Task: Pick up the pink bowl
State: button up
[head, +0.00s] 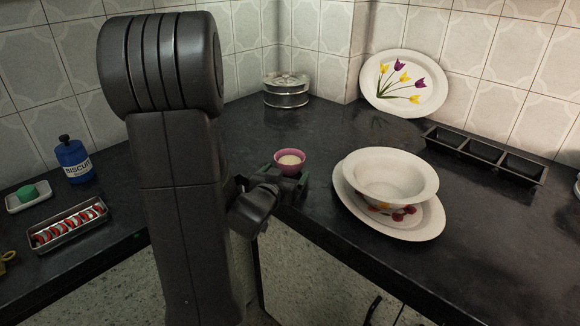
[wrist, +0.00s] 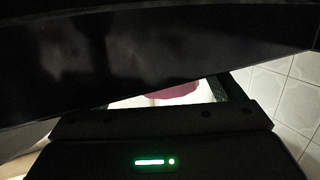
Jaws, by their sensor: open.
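The pink bowl (head: 289,169) sits upright near the front edge of the dark counter, at the inner corner, with something pale inside. My gripper (head: 287,182) is open, low at the near side of the bowl, with its fingertips close to either side of it. I cannot tell whether the fingers touch the bowl. In the wrist view, a pink patch of the bowl (wrist: 170,90) shows in the gap of my gripper; most of the bowl is hidden there.
A white bowl (head: 390,172) on a floral plate (head: 425,229) stands to the right. A steel container (head: 287,92) stands behind, and a tulip plate (head: 403,84) leans on the wall. A black divided tray (head: 485,154) is far right.

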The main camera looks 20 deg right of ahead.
aim_at(293, 161)
jog(key=x, duration=0.5)
jog(key=shift+w+a+r, duration=0.1)
jog(key=shift+w+a, duration=0.05)
jog(key=shift+w, duration=0.15)
jog(key=shift+c, duration=0.2)
jog(key=c, duration=1)
